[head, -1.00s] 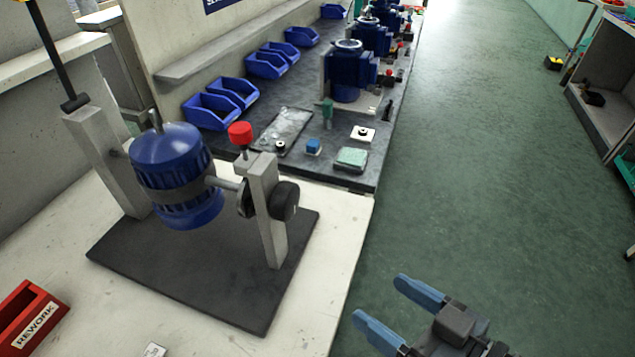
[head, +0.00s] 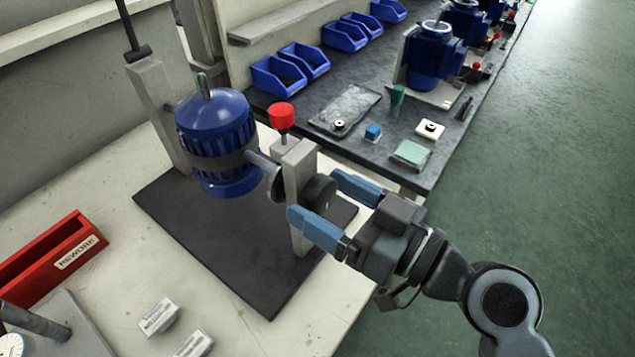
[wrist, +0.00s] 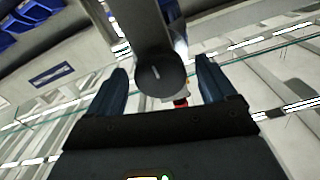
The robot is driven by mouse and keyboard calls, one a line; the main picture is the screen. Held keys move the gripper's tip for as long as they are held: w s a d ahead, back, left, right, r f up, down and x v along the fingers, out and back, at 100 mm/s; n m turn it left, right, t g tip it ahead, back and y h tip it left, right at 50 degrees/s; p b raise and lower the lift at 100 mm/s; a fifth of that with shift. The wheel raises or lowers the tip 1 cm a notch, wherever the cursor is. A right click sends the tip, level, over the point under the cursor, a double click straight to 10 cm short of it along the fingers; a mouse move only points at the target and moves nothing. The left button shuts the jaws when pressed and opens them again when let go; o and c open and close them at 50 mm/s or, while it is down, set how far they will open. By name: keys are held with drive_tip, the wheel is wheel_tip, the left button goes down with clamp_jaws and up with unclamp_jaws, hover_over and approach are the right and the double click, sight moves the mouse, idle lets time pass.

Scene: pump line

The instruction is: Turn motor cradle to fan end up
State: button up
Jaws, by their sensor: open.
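The blue motor (head: 216,135) hangs in the cradle between two grey posts on a dark base plate (head: 225,235), with a short shaft pointing up. A red knob (head: 281,117) stands on top of the right post (head: 298,185). A round black knob (head: 319,190) sits on the outer side of that post. My gripper (head: 322,205) is open, its blue fingers on either side of the black knob. In the wrist view the black knob (wrist: 160,75) lies between the open fingers, and the red knob (wrist: 181,102) shows partly behind it. Contact cannot be told.
A red REWORK bin (head: 55,258) and small white labelled blocks (head: 160,316) are on the pale bench at left and front. Behind is a dark bench (head: 410,180) with blue bins (head: 305,60) and more motors (head: 432,55). Green floor is clear at right.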

drive_tip(key=shift+x, duration=1.1)
drive_tip(key=c, duration=1.5)
drive_tip(key=shift+f, duration=0.1)
